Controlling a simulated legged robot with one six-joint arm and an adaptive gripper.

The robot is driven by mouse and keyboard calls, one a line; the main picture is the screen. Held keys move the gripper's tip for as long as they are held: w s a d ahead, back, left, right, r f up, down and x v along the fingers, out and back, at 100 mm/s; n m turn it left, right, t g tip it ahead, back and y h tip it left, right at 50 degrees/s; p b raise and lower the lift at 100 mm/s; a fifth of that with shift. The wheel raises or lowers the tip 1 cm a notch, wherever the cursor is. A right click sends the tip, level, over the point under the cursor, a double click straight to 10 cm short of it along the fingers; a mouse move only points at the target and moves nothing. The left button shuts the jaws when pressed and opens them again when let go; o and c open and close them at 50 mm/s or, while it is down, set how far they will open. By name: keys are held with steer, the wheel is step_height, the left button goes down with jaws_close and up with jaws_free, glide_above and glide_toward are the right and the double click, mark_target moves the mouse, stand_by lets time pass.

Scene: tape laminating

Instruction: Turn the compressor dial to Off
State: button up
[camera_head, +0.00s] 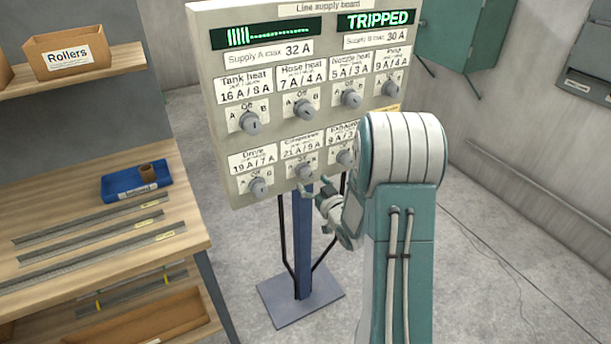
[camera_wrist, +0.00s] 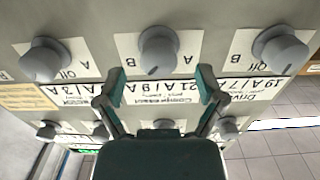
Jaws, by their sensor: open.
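The compressor dial (camera_head: 304,171) is a grey round knob in the middle of the bottom row on the supply board (camera_head: 222,130). In the wrist view the dial (camera_wrist: 158,52) is centred and upside down, with B to its left and A to its right. A small dark mark shows at its lower edge. Its Off label is not readable there, so I cannot tell the exact setting. My gripper (camera_head: 318,188) is open just below and in front of the dial. In the wrist view its fingertips (camera_wrist: 158,84) are spread wide, short of the knob, with nothing between them.
The drive dial (camera_head: 259,187) and exhaust dial (camera_head: 346,157) flank the compressor dial; another row of dials is above. The display reads TRIPPED (camera_head: 376,20). A workbench (camera_head: 190,225) with a blue tray (camera_head: 118,186) stands left. The floor right is mostly clear.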

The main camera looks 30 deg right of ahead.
mark_target(311, 178)
steer(key=w, duration=0.2)
steer(key=shift+w+d, duration=0.35)
steer(key=shift+w+f, duration=0.1)
steer(key=shift+w, duration=0.25)
steer(key=shift+w+a, duration=0.15)
steer(key=shift+a, duration=0.45)
steer(key=shift+d, duration=0.3)
steer(key=c, duration=1.2)
steer(key=shift+o, duration=0.2)
